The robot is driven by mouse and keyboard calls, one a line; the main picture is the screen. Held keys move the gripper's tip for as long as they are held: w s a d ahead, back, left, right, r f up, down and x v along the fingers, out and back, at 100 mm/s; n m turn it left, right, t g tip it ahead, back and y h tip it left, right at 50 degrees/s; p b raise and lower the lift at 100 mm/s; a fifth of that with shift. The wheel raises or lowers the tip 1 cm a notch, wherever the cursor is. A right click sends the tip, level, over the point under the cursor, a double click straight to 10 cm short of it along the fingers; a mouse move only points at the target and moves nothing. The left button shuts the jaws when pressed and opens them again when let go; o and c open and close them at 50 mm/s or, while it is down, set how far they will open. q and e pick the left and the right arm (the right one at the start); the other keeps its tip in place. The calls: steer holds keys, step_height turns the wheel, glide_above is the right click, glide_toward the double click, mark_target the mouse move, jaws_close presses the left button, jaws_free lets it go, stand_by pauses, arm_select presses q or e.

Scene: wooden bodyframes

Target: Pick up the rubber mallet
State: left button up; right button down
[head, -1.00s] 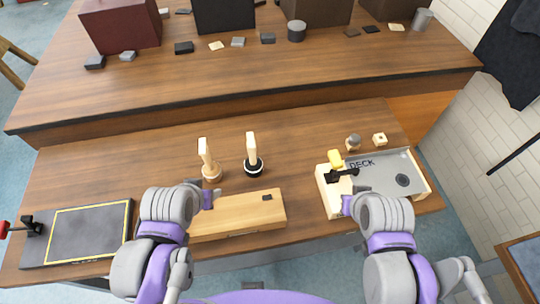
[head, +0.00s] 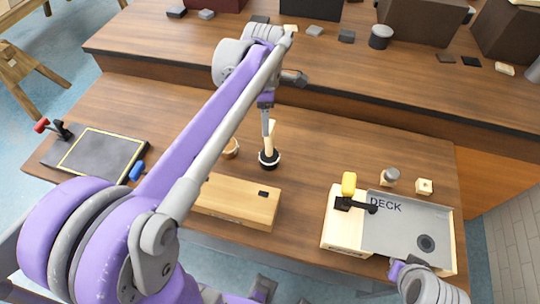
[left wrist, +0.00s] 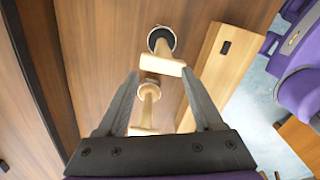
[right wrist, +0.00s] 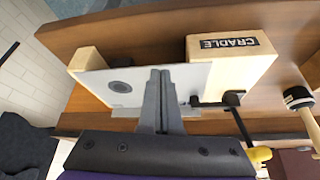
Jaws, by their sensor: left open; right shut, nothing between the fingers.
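The rubber mallet stands on its black head (head: 268,160) with its pale wooden handle (head: 269,137) pointing up. In the left wrist view its dark head (left wrist: 161,38) and handle end (left wrist: 163,66) show just beyond the fingers. A similar wooden mallet (head: 231,149) stands left of it, partly hidden by my arm; it also shows between the fingers in the left wrist view (left wrist: 149,92). My left gripper (head: 267,124) is open, pointing down over the rubber mallet's handle. My right gripper (right wrist: 160,75) is shut and empty by the grey deck tray.
A wooden box (head: 240,203) lies in front of the mallets. The DECK tray (head: 395,230) with a yellow-handled clamp (head: 349,184) is at right. A dark yellow-edged board (head: 97,153) is at left. A raised shelf with boxes runs behind.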

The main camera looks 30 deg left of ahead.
mark_target(269, 142)
arm_select(q)
step_height(269, 142, down, 5)
steer(key=shift+a+r, duration=0.1)
steer(key=shift+d+f, duration=0.2)
steer(key=shift+f, duration=0.7)
steer(key=shift+d+f, duration=0.2)
steer(key=shift+f, duration=0.7)
steer(key=shift+d+f, duration=0.2)
steer(key=shift+f, duration=0.7)
jaws_close()
